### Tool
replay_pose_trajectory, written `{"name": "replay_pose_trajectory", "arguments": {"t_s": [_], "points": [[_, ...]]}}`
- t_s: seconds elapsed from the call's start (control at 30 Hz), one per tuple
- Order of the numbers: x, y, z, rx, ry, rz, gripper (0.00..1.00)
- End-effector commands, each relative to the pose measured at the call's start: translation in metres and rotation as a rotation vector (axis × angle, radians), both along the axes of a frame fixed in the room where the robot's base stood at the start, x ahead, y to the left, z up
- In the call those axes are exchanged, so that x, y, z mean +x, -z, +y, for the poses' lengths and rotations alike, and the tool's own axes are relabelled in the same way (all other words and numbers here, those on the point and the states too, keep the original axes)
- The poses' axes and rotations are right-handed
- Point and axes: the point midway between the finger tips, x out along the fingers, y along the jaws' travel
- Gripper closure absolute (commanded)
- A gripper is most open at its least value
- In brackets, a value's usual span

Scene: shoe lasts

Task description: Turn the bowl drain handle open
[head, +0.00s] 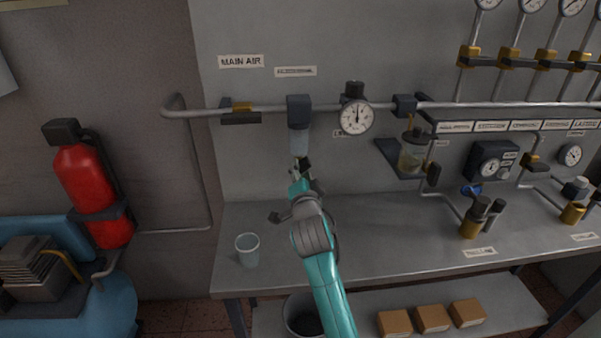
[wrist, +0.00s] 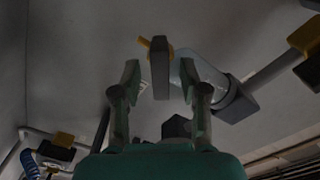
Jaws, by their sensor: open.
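The clear filter bowl (head: 299,141) hangs under a dark housing on the main air pipe. It also shows in the wrist view (wrist: 190,73), partly behind my right finger. The drain handle (wrist: 160,74) is a dark flat bar with a small brass-yellow part by its top. In the wrist view it stands upright between my fingers, with a gap on each side. My gripper (wrist: 160,85) is open and empty. In the head view my gripper (head: 303,177) is just below the bowl and partly hides the drain. I cannot tell how deep the handle sits between the fingers.
A clear cup (head: 248,250) stands on the bench (head: 375,235) left of my arm. A round gauge (head: 356,117) sits right of the bowl, and a yellow-and-dark valve (head: 240,113) left of it. An oiler jar (head: 413,153) is farther right. The bench under the bowl is mostly clear.

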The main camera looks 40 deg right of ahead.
Motion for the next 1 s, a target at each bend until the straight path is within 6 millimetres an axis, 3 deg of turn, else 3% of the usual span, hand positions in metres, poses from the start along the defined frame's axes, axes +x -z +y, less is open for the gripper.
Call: {"name": "replay_pose_trajectory", "arguments": {"t_s": [0.33,0.5,0.53,1.0], "points": [[0.0035,-0.0004,-0.0023,0.000,-0.001,-0.001,0.56],[0.0035,-0.0003,-0.0022,0.000,-0.001,-0.001,0.96],[0.0035,-0.0003,-0.0022,0.000,0.000,0.000,1.00],[0.0032,0.0000,-0.0024,-0.056,0.000,0.038,1.00]]}}
